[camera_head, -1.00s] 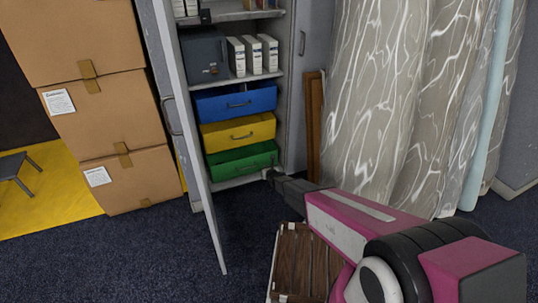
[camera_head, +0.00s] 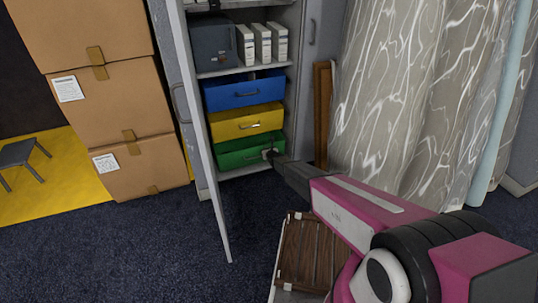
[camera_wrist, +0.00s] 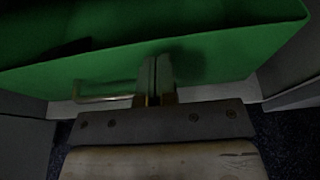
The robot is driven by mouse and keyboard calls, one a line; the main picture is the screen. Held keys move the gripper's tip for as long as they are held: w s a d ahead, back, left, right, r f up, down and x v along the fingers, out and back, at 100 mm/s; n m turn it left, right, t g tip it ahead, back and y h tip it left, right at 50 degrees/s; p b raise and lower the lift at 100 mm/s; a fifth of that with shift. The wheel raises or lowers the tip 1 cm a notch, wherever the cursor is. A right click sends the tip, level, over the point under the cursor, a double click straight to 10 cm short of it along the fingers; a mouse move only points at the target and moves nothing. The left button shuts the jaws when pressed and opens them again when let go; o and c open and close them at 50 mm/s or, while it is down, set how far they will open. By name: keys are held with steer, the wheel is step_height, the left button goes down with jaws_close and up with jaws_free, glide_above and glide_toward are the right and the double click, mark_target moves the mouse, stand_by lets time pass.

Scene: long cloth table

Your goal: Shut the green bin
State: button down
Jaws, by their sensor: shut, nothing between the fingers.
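The green bin (camera_head: 238,154) is the lowest of three coloured bins in the open grey cabinet. Its front has a metal handle, which shows in the wrist view left of my fingers. My gripper (camera_head: 270,154) is shut and empty, with its fingertips at the right part of the green bin's front. In the wrist view the shut fingers (camera_wrist: 154,75) are up against or very near the green front (camera_wrist: 210,62), right of the handle (camera_wrist: 100,94). I cannot tell for certain whether they touch. The wrist view looks partly into the bin over its front edge.
The yellow bin (camera_head: 245,122) and blue bin (camera_head: 243,91) sit above. The cabinet door (camera_head: 213,185) stands open on the left. Stacked cardboard boxes (camera_head: 110,110) are further left. A wooden slatted crate (camera_head: 308,255) lies on the floor below my arm. Marbled rolls (camera_head: 400,110) stand right.

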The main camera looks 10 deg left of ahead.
steer(key=shift+w+a, duration=0.4)
steer(key=shift+w, duration=0.2)
steer(key=shift+w, duration=0.1)
steer(key=shift+w+a, duration=0.65)
steer(key=shift+w, duration=0.35)
steer(key=shift+w+a, duration=0.6)
steer(key=shift+w, duration=0.4)
